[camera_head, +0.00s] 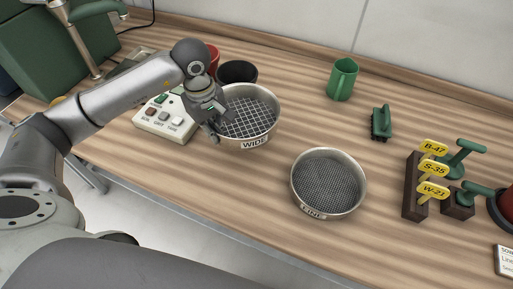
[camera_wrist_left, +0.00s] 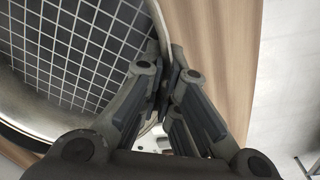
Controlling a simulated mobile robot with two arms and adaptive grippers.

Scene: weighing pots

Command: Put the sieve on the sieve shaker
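A round metal sieve with a coarse grid, labelled WIDE (camera_head: 262,123), is at the middle left of the bench in the head view. Its mesh and rim (camera_wrist_left: 75,45) fill the left of the left wrist view. My left gripper (camera_head: 214,130) is at its left rim; in the wrist view the fingertips (camera_wrist_left: 165,78) come together on the rim. A second sieve with fine mesh (camera_head: 328,180) stands apart to the right. A pale unit with buttons (camera_head: 152,122) lies left of the gripper, partly behind my arm; I cannot tell whether it belongs to the shaker. My right gripper is not seen.
A black bowl (camera_head: 237,71) and a red cup (camera_head: 214,56) stand behind the coarse sieve. Bench between the mug and fine sieve is clear.

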